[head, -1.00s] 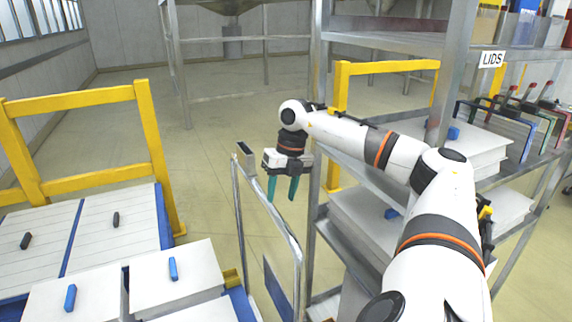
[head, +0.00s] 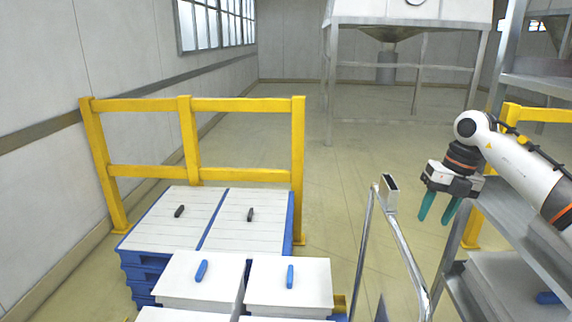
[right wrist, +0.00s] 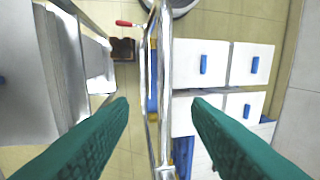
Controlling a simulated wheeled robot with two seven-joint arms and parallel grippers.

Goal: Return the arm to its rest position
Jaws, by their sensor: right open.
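My right gripper (head: 439,208) hangs at the right of the head view, fingers pointing down. Its two green fingers are apart with nothing between them. In the right wrist view the open fingers (right wrist: 160,110) frame a metal rail seen below. My white right arm (head: 520,170) reaches in from the right edge, bent at the wrist. The gripper is in the air between the cart handle and the shelf rack. My left gripper does not show in any view.
A metal cart handle (head: 400,245) stands just left of the gripper. A steel shelf rack (head: 540,83) is at the right. White boxes with blue handles (head: 290,298) sit at lower left, before a pallet with white panels (head: 172,225). A yellow guard rail (head: 240,105) stands behind. Open floor lies beyond.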

